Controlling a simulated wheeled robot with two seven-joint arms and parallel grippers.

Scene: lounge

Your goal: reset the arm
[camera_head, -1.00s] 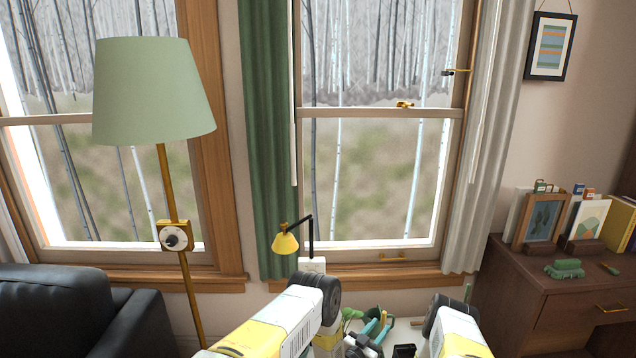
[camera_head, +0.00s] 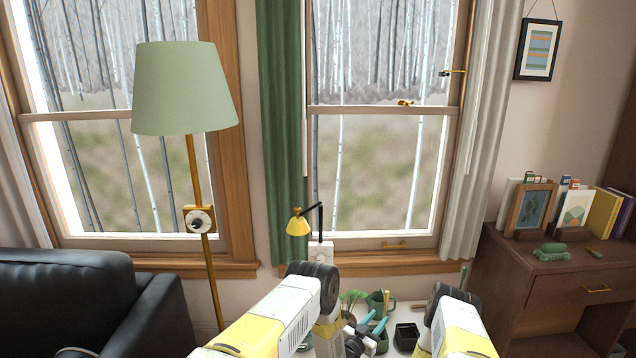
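My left arm (camera_head: 275,320) comes in from the bottom left, white and yellow, and bends down at a dark round joint. My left gripper (camera_head: 374,321) is low in the middle, over or in front of the small white table. Its two teal fingertips look apart, with nothing visible between them. The rest of this gripper is partly cut off by the lower edge. My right arm (camera_head: 458,325) shows at the bottom right, also bent at a dark joint. Its gripper is out of the picture.
A white table (camera_head: 401,318) holds a green mug (camera_head: 376,302), a plant (camera_head: 351,297) and a black square pot (camera_head: 406,336). A yellow desk lamp (camera_head: 297,224) stands behind. A floor lamp (camera_head: 186,90) and black sofa (camera_head: 70,285) are left; a brown desk (camera_head: 540,275) is right.

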